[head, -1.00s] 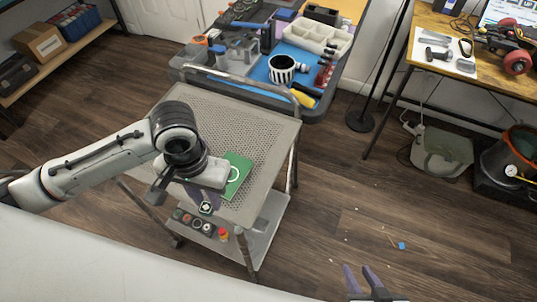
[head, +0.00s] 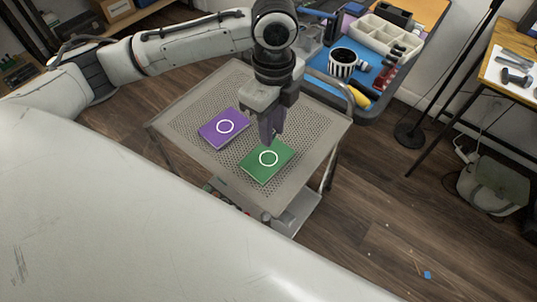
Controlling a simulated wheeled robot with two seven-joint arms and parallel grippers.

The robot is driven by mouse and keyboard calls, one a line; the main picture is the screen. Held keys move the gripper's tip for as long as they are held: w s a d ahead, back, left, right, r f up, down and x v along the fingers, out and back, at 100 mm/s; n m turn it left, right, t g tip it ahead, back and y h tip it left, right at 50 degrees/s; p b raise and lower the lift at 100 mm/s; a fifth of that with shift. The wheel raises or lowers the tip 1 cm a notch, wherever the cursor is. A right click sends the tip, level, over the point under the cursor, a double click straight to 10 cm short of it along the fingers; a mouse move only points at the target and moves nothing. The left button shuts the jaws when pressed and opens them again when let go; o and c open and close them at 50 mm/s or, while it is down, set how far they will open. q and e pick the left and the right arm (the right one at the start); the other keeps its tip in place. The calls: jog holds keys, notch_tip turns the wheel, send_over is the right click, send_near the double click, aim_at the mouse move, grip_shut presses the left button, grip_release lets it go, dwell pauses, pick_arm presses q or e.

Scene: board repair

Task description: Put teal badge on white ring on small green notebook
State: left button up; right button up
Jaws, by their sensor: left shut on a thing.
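The small green notebook (head: 254,170) lies flat on the perforated top of a grey cart. A white ring (head: 261,163) is marked on its cover. My left gripper (head: 271,139) points down over the notebook's far edge, just behind the ring. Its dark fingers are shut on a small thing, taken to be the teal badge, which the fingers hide. I cannot tell the gap between the fingertips and the cover. My right gripper is out of view.
A purple notebook (head: 211,135) with its own white ring lies left of the green one. The cart top (head: 184,115) is otherwise clear. Behind it stands a blue-matted bench with a striped mug (head: 343,63), a yellow-handled tool (head: 357,96) and a sorting tray (head: 385,36).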

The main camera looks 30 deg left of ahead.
aim_at(272, 162)
pick_arm(q)
jog(key=shift+w+r+m, duration=0.1)
jog(key=shift+w+m, duration=0.1)
jog(key=shift+m, duration=0.2)
jog(key=shift+f, duration=0.35)
notch_tip(272, 162, down, 9)
jog(key=shift+f+b, duration=0.1)
jog(key=shift+b, duration=0.2)
jog(key=o, duration=1)
jog(key=shift+f, duration=0.1)
notch_tip(272, 162, up, 12)
jog(key=shift+r+p, duration=0.2)
jog(key=shift+p, duration=0.15)
